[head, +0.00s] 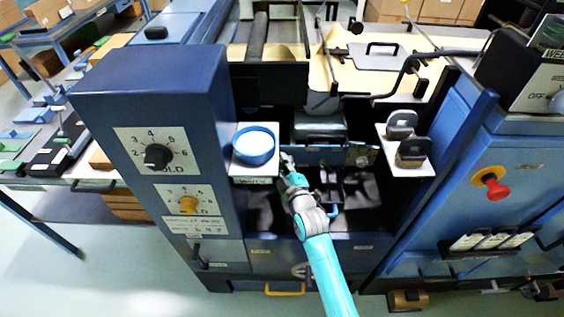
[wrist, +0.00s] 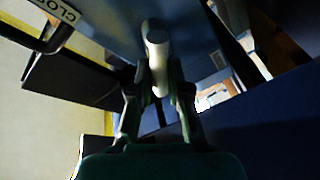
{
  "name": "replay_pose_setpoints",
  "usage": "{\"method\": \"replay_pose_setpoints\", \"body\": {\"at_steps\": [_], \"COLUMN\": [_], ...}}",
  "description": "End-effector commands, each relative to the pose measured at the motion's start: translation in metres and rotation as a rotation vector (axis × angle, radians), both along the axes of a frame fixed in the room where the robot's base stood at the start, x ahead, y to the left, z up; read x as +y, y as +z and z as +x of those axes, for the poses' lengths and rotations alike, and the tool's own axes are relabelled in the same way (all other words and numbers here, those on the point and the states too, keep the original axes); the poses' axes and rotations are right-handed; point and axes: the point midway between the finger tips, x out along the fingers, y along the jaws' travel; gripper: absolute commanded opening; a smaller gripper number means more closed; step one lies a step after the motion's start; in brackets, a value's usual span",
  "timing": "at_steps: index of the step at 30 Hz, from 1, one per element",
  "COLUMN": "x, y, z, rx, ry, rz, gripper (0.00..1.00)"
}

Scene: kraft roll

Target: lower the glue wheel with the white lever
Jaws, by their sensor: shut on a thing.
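The white lever (wrist: 157,50) shows in the wrist view as a pale rounded bar between the two fingers. My gripper (wrist: 158,92) is shut on it, with a finger on each side. In the head view my gripper (head: 286,163) is at the machine's open middle bay, just right of the small white shelf with the blue round dish. The lever is too small and covered to make out there. I cannot clearly pick out the glue wheel in either view; the inside of the bay is dark and partly behind my arm.
The blue dish (head: 254,146) sits close left of my gripper. A blue cabinet with dials (head: 157,156) stands left. A white shelf (head: 405,168) with dark items and a red knob (head: 497,189) are at right. Brown paper (head: 385,70) lies behind the bay.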

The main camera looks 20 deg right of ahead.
Motion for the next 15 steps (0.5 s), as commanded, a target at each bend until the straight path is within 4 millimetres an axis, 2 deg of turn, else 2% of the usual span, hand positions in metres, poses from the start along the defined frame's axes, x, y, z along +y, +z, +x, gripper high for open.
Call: {"method": "replay_pose_setpoints", "body": {"at_steps": [8,15], "x": [0.0010,0.0039], "y": [-0.0011,-0.0045], "z": [0.0003,0.0011], "rx": [0.015,0.059], "ry": [0.000,0.001], "rz": [-0.042,-0.183], "gripper": [0.00,0.00]}}
